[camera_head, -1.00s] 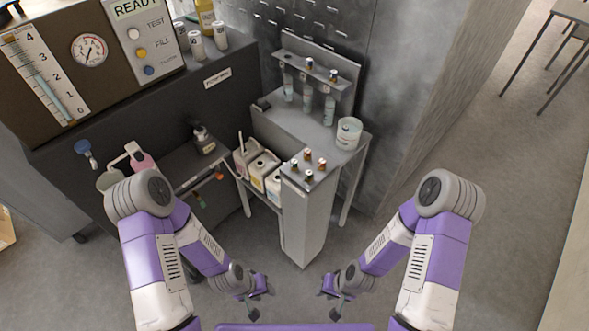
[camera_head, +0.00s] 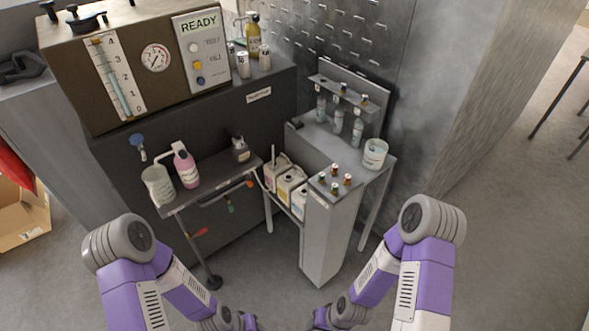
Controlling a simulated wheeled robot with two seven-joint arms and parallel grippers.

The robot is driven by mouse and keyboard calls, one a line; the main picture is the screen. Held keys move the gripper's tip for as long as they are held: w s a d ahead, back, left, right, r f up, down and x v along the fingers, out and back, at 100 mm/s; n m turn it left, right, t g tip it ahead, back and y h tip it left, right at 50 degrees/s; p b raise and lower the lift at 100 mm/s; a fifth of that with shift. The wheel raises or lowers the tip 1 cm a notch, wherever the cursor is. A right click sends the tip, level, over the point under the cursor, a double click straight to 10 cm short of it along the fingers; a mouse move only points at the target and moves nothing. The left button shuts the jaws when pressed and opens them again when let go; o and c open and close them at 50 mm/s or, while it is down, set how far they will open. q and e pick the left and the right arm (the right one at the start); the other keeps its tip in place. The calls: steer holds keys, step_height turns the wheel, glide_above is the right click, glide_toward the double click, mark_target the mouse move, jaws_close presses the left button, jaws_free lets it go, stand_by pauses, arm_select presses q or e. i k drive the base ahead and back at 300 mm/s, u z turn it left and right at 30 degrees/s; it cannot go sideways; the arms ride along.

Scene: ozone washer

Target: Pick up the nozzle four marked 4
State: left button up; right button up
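Several small nozzles stand upright on top of a grey pedestal (camera_head: 327,230) right of centre. Two have orange-red tops, one at the back (camera_head: 335,169) and one at the right (camera_head: 348,179). Two look dark green, one at the left (camera_head: 322,177) and one at the front (camera_head: 334,187). Their number marks are too small to read, so I cannot tell which is nozzle four. My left gripper (camera_head: 249,322) and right gripper (camera_head: 319,319) are at the bottom edge, partly cut off, below and apart from the pedestal. Their fingers cannot be made out.
A side table (camera_head: 318,147) beside the pedestal holds a rack of bottles (camera_head: 340,118) and a clear tub (camera_head: 375,152). White jugs (camera_head: 291,183) stand left of the pedestal. A cart (camera_head: 205,184) with a pink bottle (camera_head: 186,168) is further left. Floor in front is clear.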

mark_target(321, 175)
steer(key=z, duration=0.05)
steer(key=i, duration=1)
steer(key=z, duration=0.6)
